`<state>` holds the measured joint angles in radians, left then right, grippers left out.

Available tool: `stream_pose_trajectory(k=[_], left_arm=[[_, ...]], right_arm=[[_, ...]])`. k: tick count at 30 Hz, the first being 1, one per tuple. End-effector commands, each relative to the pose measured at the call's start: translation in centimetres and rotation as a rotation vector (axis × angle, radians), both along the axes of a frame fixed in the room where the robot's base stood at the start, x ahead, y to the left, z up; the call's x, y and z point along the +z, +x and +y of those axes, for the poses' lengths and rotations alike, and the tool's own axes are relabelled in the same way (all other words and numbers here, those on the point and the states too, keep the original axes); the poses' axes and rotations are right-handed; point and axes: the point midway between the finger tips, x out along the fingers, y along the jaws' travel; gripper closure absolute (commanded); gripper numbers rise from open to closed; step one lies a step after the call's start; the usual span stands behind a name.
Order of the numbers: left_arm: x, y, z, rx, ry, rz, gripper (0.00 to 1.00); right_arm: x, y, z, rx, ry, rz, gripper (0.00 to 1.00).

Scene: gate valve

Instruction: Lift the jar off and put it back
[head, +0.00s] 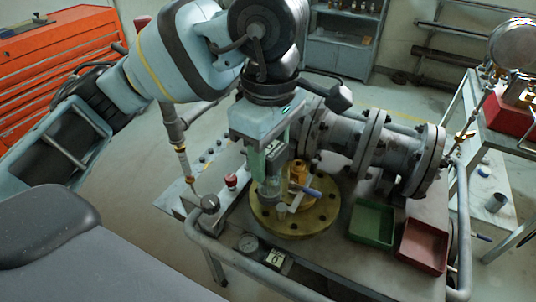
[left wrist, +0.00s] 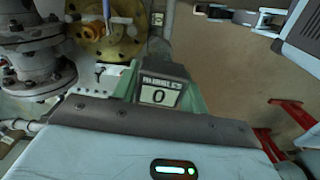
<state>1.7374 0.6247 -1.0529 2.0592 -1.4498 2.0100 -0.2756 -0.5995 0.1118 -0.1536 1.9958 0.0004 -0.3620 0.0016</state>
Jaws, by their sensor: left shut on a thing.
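My left gripper (head: 270,172) comes down over the brass flange (head: 315,221), its green fingers shut on a clear, greyish jar (head: 268,190). The jar appears upright in front of the brass fitting (head: 298,172). I cannot tell whether its bottom touches anything. In the left wrist view, the green fingers of my left gripper (left wrist: 160,82) flank a plate reading "BUBBLES 0" (left wrist: 160,93), and the brass flange (left wrist: 108,40) lies beyond. My right gripper is not in view.
A blue-handled lever (head: 312,192) is close right of the jar. The grey valve body (head: 335,130) stands behind. A green tray (head: 372,222) and a red tray (head: 422,246) sit at the right.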

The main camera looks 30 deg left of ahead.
Motion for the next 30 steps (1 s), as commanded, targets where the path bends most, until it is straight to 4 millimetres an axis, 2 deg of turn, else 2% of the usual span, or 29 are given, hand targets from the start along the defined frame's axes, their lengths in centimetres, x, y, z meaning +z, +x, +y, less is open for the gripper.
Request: stream_pose_trajectory(k=[15,25,30], left_arm=[[1.8,0.0,0.0,-0.001,0.0,-0.003,0.91],[1.6,0.0,0.0,-0.009,-0.001,0.0,0.91],[0.5,0.4,0.5,-0.12,-0.003,0.005,0.91]], right_arm=[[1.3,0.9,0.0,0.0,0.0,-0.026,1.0],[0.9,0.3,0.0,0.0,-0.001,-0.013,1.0],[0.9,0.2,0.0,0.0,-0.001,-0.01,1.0]])
